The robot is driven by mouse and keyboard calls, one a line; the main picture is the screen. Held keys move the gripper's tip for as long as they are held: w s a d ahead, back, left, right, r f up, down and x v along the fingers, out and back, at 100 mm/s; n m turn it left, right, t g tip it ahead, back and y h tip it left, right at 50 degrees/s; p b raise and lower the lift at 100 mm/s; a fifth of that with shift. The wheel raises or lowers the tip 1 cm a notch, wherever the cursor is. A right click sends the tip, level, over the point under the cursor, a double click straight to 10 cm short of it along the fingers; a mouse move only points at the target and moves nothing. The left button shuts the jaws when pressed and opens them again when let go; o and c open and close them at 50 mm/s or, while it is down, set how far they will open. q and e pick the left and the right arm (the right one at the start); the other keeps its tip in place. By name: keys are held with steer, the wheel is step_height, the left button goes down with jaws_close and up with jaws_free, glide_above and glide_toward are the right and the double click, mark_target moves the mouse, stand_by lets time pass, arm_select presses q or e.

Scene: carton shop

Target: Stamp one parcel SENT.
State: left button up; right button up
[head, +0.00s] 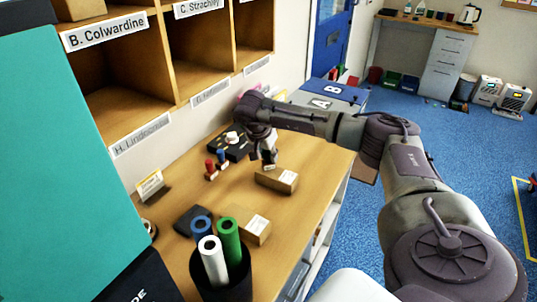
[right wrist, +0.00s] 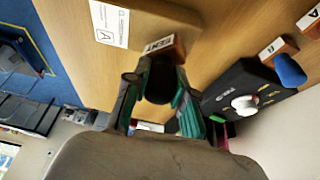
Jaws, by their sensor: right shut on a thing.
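My right gripper (head: 266,160) is shut on a stamp with a wooden block marked SENT (right wrist: 163,48). In the right wrist view the fingers (right wrist: 160,88) close around its dark handle. In the head view the gripper is just over the far edge of a brown parcel (head: 284,182) with a white label on the bench. The parcel also shows in the right wrist view (right wrist: 165,18), with the stamp block overlapping its edge; I cannot tell whether they touch. A second labelled parcel (head: 257,229) lies nearer. My left gripper is not in view.
A red-handled stamp (head: 210,170) and a blue-handled stamp (head: 221,158) stand left of the gripper, by a black box with a white knob (head: 232,137). A black cup (head: 234,283) holds coloured rolls. A teal panel (head: 60,170) blocks the left. Bench (head: 310,160) right of the parcel is clear.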

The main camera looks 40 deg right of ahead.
steer(key=shift+f+b, duration=0.3)
steer(key=shift+f, duration=0.2)
stand_by(0.3)
steer(key=shift+s+f, duration=0.1)
stand_by(0.8)
step_height(320, 180, up, 2)
steer(key=shift+p, duration=0.95)
steer(key=shift+r+p, duration=1.85)
steer(key=shift+r, duration=0.75)
